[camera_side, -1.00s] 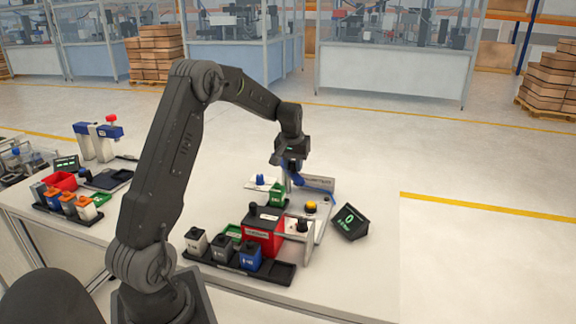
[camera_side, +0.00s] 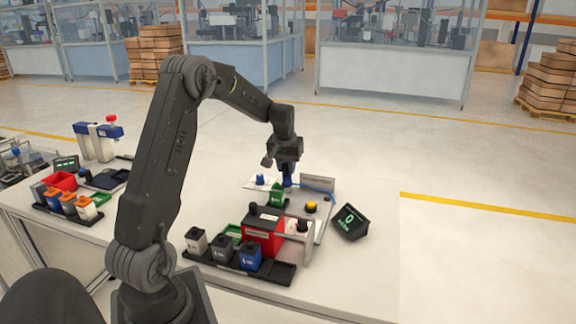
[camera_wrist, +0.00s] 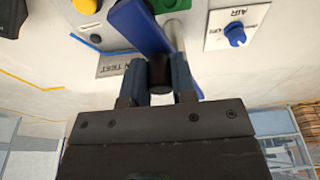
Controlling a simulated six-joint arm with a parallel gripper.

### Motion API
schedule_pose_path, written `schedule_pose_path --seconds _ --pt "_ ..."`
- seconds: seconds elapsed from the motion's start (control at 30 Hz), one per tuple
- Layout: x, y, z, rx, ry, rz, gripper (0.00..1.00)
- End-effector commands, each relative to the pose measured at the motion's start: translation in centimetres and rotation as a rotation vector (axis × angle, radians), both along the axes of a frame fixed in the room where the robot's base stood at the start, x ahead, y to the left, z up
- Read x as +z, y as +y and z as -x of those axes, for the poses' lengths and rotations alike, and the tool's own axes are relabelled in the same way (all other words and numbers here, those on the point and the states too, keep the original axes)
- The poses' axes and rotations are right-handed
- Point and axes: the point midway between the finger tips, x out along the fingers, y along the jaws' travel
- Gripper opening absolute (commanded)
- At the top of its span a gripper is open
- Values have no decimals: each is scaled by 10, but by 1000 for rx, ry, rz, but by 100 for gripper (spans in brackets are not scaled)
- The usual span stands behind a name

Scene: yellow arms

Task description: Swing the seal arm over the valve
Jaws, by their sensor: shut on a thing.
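The blue seal arm (camera_wrist: 142,25) runs diagonally through the wrist view, with a black knob (camera_wrist: 160,73) on it. My gripper (camera_wrist: 160,80) is shut on this knob, one finger on each side. In the side view my gripper (camera_side: 287,168) is low over the test station, and only a little blue of the seal arm (camera_side: 287,181) shows below it. A green block (camera_side: 277,196) with a pale label stands just in front. I cannot tell for sure whether it is the valve, or whether the seal arm lies over it.
A yellow button (camera_side: 311,207) and a black display (camera_side: 350,222) reading 0 are to the right. A blue AIR knob (camera_wrist: 235,34) is beside the seal arm. A red box (camera_side: 263,235) and a black tray (camera_side: 240,268) of coloured blocks stand in front. The table's right side is clear.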

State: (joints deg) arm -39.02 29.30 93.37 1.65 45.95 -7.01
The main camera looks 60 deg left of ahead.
Motion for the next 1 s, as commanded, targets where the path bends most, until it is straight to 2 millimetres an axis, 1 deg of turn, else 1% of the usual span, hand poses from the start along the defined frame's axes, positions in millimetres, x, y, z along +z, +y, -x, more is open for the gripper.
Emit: schedule_pose_path --seconds 0.1,0.37,0.73,1.0 --pt "-2 0 3 -1 5 3 16" --pt "-2 0 3 -1 5 3 16" --pt "-1 10 13 1 3 2 17" --pt "0 11 13 0 1 -1 17"
